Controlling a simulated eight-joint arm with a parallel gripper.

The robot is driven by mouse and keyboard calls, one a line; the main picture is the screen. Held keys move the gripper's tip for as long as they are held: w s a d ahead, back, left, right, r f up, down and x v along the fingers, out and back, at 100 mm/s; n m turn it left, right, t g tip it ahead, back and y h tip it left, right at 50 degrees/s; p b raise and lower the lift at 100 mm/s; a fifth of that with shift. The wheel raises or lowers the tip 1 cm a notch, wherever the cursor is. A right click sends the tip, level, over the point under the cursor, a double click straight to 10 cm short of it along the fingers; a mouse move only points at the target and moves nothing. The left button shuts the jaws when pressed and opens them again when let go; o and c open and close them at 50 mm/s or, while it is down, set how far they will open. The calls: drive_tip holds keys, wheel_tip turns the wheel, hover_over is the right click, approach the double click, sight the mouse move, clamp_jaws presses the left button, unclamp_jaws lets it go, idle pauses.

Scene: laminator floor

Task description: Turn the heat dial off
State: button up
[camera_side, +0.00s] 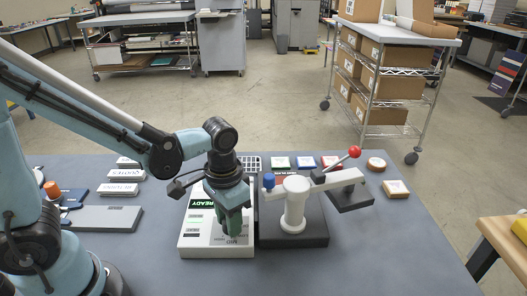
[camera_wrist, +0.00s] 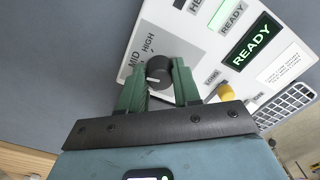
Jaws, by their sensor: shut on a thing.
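The heat dial (camera_wrist: 158,71) is a round black knob with a light mark on the white control panel (camera_wrist: 205,72). In the wrist view the green fingers of my gripper (camera_wrist: 159,77) sit on both sides of the dial, shut on it. The labels MID and HIGH show beside the dial; an OFF label is not readable. The light mark faces roughly toward the MID side. A green READY display (camera_wrist: 251,41) is lit. In the side view my gripper (camera_side: 233,222) points down at the front of the white machine (camera_side: 190,240), hiding the dial.
A yellow button (camera_wrist: 225,91) sits close to the right finger. A dark-based press (camera_side: 293,240) with a white post and red-ball lever stands just right of the machine. Labelled blocks (camera_side: 122,189) and a grey slab (camera_side: 103,219) lie at left. The table's front right is clear.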

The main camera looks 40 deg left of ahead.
drive_tip(key=n, duration=0.9)
drive_tip(key=shift+n, duration=0.3)
drive_tip(key=n, duration=0.5)
drive_tip(key=shift+n, duration=2.4)
drive_tip(key=o, duration=1.1)
drive_tip(key=shift+c, duration=0.2)
